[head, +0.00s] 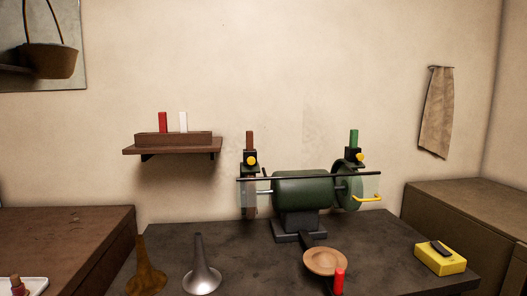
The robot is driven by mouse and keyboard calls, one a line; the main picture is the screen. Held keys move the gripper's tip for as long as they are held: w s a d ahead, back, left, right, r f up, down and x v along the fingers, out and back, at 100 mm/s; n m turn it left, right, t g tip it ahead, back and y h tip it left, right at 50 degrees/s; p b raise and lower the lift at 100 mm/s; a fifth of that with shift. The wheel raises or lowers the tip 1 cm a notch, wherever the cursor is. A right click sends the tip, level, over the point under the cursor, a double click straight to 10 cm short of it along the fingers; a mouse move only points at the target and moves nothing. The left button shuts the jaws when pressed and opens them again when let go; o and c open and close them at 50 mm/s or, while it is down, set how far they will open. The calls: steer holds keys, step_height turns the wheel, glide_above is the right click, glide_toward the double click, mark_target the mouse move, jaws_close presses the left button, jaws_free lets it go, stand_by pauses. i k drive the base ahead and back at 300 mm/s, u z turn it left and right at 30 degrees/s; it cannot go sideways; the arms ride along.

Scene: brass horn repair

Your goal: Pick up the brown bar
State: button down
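A brown bar (250,140) stands upright in a black holder (250,158) with a yellow knob, above the left wheel (248,198) of a green bench machine (302,188). Its lower end is hidden in the holder. A green bar (354,138) stands in a like holder above the right wheel (349,190). My gripper is not in view.
A wall shelf (172,150) has a box with a red bar (163,122) and a white bar (183,122).

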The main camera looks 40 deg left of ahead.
mark_target(249, 134)
steer(key=u, duration=0.65)
steer(key=i, duration=0.7)
steer(key=u, duration=1.25)
steer(key=i, duration=0.4)
steer(key=u, duration=0.3)
steer(key=k, duration=1)
steer(key=u, duration=1.45)
steer(key=i, duration=1.25)
steer(key=z, duration=2.25)
